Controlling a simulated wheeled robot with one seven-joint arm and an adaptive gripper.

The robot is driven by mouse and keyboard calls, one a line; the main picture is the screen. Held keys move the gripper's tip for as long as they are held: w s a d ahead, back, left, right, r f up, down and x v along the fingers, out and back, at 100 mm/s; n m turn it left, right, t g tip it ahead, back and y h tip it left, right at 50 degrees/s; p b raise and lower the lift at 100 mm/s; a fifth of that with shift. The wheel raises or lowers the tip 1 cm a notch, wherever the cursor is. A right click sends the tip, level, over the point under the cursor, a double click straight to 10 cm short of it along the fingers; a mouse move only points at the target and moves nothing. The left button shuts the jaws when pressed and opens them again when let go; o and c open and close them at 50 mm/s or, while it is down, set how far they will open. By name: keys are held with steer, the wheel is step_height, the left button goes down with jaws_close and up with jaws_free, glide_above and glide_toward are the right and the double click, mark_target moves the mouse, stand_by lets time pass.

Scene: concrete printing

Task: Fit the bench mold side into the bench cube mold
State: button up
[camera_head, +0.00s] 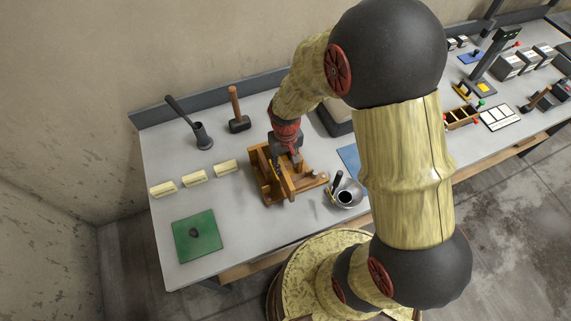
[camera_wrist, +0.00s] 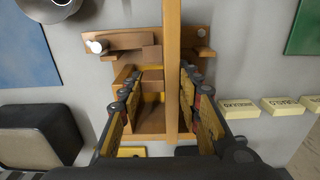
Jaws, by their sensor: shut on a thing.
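The bench cube mold (camera_head: 270,195) is an orange-brown wooden frame on the bench, and it also shows below the fingers in the wrist view (camera_wrist: 125,42). My gripper (camera_head: 286,158) is above the mold, pointing down. In the wrist view my gripper (camera_wrist: 168,88) is shut on the bench mold side (camera_wrist: 172,45), a long, narrow wooden board seen nearly edge-on. The board stands over the mold and runs past its far edge in that view. The fingers hide part of the board and mold, so I cannot tell whether it is seated.
Several cream blocks (camera_head: 194,179) lie left of the mold. A green mat (camera_head: 197,236) is at the front left. A hammer (camera_head: 238,123) and a dark cup (camera_head: 202,138) stand behind. A metal bowl (camera_head: 347,194) sits close right of the mold, near the front edge.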

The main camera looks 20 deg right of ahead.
steer(key=shift+f, duration=0.25)
steer(key=shift+f+b, duration=0.35)
steer(key=shift+f, duration=0.2)
steer(key=o, duration=1.1)
steer(key=shift+r, duration=0.1)
steer(key=shift+c, duration=0.2)
step_height(320, 180, up, 13)
steer(key=p, duration=0.2)
